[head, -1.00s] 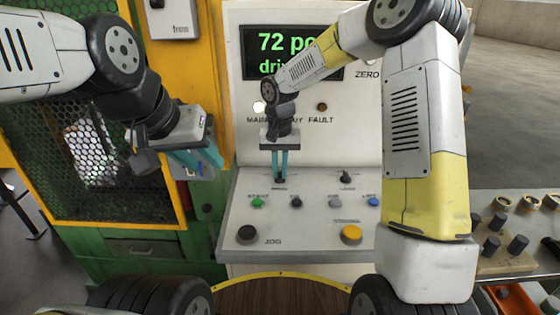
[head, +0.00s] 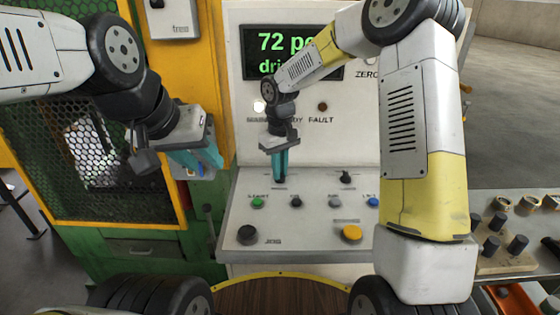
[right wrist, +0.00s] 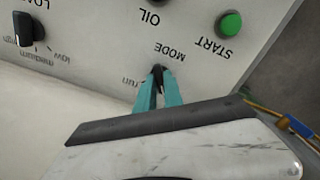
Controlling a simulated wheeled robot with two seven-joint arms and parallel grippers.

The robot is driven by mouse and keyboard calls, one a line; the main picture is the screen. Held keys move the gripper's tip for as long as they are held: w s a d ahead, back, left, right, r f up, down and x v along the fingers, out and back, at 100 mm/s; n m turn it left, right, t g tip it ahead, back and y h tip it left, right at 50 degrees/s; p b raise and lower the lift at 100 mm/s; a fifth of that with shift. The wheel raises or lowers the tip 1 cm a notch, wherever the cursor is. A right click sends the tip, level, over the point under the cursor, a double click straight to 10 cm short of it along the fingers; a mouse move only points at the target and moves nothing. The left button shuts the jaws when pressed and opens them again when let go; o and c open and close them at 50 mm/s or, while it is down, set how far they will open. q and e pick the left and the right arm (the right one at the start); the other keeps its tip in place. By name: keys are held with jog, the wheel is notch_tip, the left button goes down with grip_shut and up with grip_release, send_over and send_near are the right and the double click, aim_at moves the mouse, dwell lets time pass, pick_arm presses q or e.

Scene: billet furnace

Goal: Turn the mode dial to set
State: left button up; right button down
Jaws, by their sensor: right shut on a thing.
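The mode dial (right wrist: 157,71) is a small black knob under the word MODE on the sloped grey control panel (head: 318,232). My right gripper (head: 279,184) reaches down to it from above. In the right wrist view its teal fingertips (right wrist: 158,80) are shut on the knob, one on each side. The word "run" shows beside the dial; any other dial labels are hidden behind the fingers and palm. My left gripper (head: 199,170) hangs at the left, in front of the yellow frame, with its teal fingers apart and empty.
A green start button (head: 257,202), a yellow button (head: 351,232), a black jog knob (head: 247,234) and a load knob (head: 346,177) sit on the same panel. A lit display (head: 290,52) stands behind. A side table with dark cylinders (head: 517,244) is at the right.

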jog(key=shift+n, duration=0.9)
jog(key=c, duration=1.5)
grip_release()
jog(key=shift+o, duration=0.2)
notch_tip(320, 180, up, 7)
jog(key=shift+f, duration=0.1)
jog(key=shift+r, duration=0.55)
